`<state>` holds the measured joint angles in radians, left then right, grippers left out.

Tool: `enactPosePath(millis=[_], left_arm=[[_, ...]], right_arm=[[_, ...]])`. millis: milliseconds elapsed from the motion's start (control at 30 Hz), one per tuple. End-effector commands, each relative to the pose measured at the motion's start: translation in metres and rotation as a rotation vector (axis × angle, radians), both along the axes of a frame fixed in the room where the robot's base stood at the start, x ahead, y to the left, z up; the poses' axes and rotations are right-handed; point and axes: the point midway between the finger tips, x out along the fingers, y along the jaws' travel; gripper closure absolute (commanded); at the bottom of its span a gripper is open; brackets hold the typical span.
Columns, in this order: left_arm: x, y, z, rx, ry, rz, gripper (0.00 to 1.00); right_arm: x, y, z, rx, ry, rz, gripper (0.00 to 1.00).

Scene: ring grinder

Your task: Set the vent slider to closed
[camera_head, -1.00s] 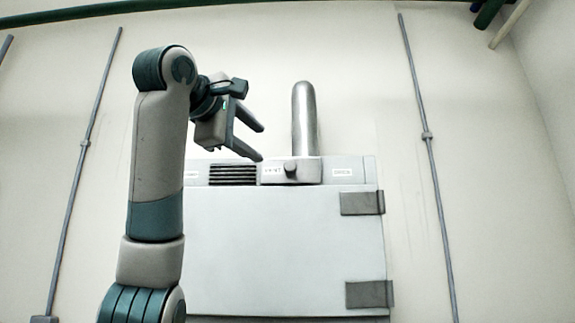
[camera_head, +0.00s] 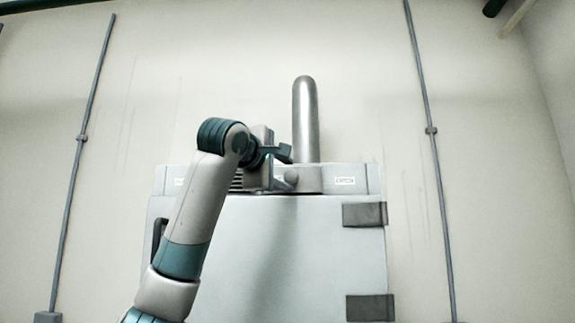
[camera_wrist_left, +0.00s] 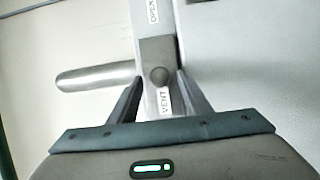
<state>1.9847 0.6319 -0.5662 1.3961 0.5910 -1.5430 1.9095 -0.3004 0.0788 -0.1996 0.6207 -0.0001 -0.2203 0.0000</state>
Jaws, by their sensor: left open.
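The vent slider is a grey plate with a round knob (camera_head: 291,177) on the top strip of a light grey cabinet (camera_head: 330,260). The knob (camera_wrist_left: 159,76) also shows in the left wrist view, between a VENT label (camera_wrist_left: 165,101) and an OPEN label (camera_wrist_left: 152,12). My left gripper (camera_head: 282,168) is open at the strip, just left of the knob in the head view. In the left wrist view its fingers (camera_wrist_left: 158,84) stand on either side of the knob, with gaps visible. Contact cannot be told. My right gripper is not in view.
A metal cylinder (camera_head: 305,120) rises behind the strip, close to the slider. Dark hinges (camera_head: 365,214) sit on the cabinet's right edge, and a dark handle (camera_head: 158,238) on its left. My left arm hides part of the vent slots.

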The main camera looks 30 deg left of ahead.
Motion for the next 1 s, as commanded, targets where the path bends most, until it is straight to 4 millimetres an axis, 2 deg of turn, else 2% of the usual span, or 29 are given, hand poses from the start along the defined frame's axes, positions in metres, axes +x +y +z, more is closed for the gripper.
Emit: enactPosePath(millis=[33, 200, 533, 567, 733, 1000], left_arm=[[0.005, 0.001, 0.002, 0.000, 0.002, 0.001, 0.56], [0.015, 0.002, 0.000, 0.000, 0.002, 0.001, 0.56], [0.017, 0.002, -0.001, 0.000, 0.000, 0.000, 0.56], [0.017, 0.002, -0.001, 0.000, 0.000, 0.000, 0.58], [0.017, 0.002, -0.001, 0.000, 0.000, 0.000, 0.99], [0.016, 0.001, -0.002, 0.000, 0.001, -0.001, 1.00]], right_arm=[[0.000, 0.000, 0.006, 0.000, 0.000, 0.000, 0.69], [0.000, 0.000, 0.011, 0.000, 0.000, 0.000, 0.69], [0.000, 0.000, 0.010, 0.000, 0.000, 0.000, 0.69], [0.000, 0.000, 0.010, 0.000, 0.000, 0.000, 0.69], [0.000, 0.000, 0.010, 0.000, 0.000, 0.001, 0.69], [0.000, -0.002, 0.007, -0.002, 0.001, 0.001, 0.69]])
